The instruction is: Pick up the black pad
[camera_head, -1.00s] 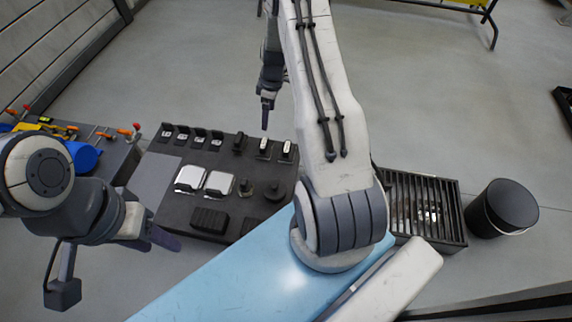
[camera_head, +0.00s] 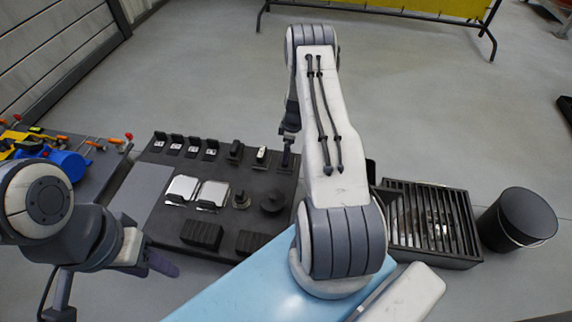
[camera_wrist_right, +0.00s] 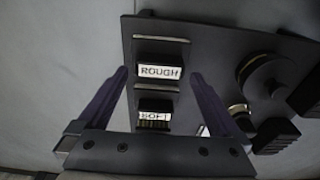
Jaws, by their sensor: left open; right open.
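Upright black pads stand in labelled holders along the back of a dark tray (camera_head: 163,222). In the right wrist view, a black pad labelled ROUGH (camera_wrist_right: 160,55) stands between my fingertips, with one labelled SOFT (camera_wrist_right: 155,106) below it. In the head view, a fully black one (camera_head: 236,150) stands left of one with a white face (camera_head: 261,155). I cannot tell which the task means. My right gripper (camera_wrist_right: 158,76) is open around the ROUGH pad, contact unclear; in the head view it (camera_head: 288,152) hides the row's right end.
Two silver-topped boxes (camera_head: 182,188), a black disc (camera_head: 273,201) and ribbed black blocks (camera_head: 202,235) lie on the tray. A slatted crate (camera_head: 460,228) and a black bucket (camera_head: 517,218) stand to the right. Clamps and a blue object (camera_head: 62,163) lie at left.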

